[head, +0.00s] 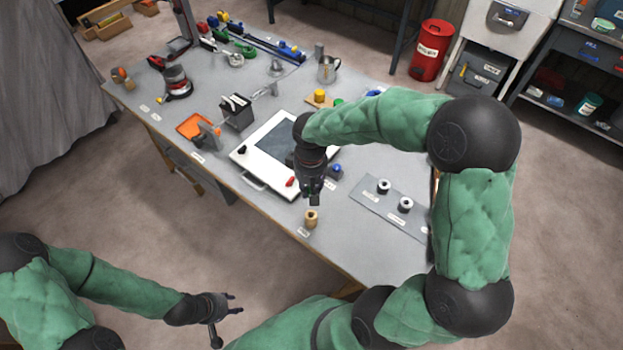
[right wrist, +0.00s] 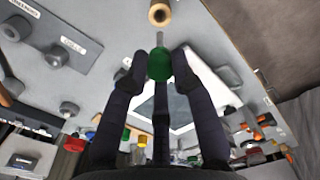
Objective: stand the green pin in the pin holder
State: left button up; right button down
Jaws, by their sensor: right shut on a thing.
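The green pin (right wrist: 158,66) is between the fingers of my right gripper (right wrist: 157,72) in the right wrist view, its grey metal tip pointing toward the pin holder. In the head view my right gripper (head: 314,196) hangs over the table's front edge area, and the pin cannot be made out there. The pin holder, a tan cylinder with a dark hole (head: 311,219), stands upright just in front of the gripper; it also shows at the top of the right wrist view (right wrist: 160,13). Pin tip and holder look apart. My left gripper (head: 236,303) is open and empty, off the table.
A white framed panel (head: 247,158) lies behind the holder, with a small red piece (head: 290,181) and a blue knob (head: 336,170) nearby. A grey plate (head: 370,197) with two ringed sockets lies to the right. Tools crowd the table's far left.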

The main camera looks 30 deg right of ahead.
jog(key=shift+s+a+f+b, duration=0.1)
jog(key=shift+s+f+b, duration=0.15)
jog(key=shift+f+b, duration=0.35)
notch_tip(320, 180, down, 2)
jog(key=shift+w+f+b, duration=0.1)
jog(key=shift+b, duration=0.6)
jog(key=shift+f+b, duration=0.5)
jog(key=shift+f, duration=0.1)
jog(key=shift+f+b, duration=2.5)
jog(key=shift+f, duration=0.9)
dwell(1.7)
jog(key=c, duration=1)
grip_release()
jog(key=shift+o, duration=0.2)
jog(key=o, duration=0.4)
